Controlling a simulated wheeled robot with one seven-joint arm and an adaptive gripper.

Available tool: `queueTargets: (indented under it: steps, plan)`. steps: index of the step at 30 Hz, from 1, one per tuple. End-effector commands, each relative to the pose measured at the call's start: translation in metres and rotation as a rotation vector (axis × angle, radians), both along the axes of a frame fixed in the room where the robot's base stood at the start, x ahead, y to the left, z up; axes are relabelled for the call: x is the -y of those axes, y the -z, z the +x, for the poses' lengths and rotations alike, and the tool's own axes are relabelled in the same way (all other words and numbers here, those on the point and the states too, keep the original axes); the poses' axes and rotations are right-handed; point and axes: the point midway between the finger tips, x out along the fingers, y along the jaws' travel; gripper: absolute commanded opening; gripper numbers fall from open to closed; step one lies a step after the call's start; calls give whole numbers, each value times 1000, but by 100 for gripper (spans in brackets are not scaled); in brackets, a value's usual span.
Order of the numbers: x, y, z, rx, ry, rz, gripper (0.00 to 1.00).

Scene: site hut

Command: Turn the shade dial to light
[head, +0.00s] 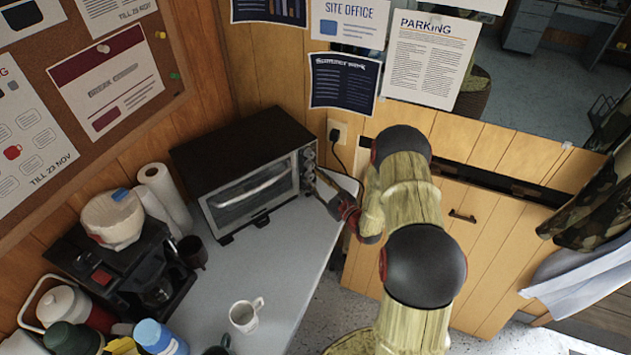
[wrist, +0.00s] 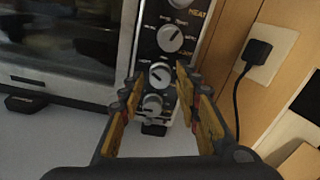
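A toaster oven (head: 240,150) with a dark top and glass door stands on the grey counter. Its control panel, on the right of the door, carries several round silver dials in a column. The labels are too small to tell which is the shade dial. My gripper (wrist: 159,77) is open, its fingers on either side of the lower two dials; contact cannot be told. My gripper (head: 322,186) partly hides the panel in the head view.
A black plug (wrist: 257,54) sits in the wall socket right of the oven, its cord hanging down. A white mug (head: 243,316), a coffee maker (head: 130,265) and paper rolls (head: 165,190) stand on the counter (head: 290,260). Wooden cupboard fronts lie right of the counter.

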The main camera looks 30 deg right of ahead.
Motion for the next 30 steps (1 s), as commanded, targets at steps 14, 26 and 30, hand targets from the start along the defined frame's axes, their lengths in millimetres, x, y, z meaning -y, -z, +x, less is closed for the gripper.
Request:
queueTargets:
  steps: [14,26,30]
  plan:
    - [2,0,-5,1,2,0,40]
    - [14,0,-76,0,4,2,40]
    - [17,0,-99,-1,3,2,40]
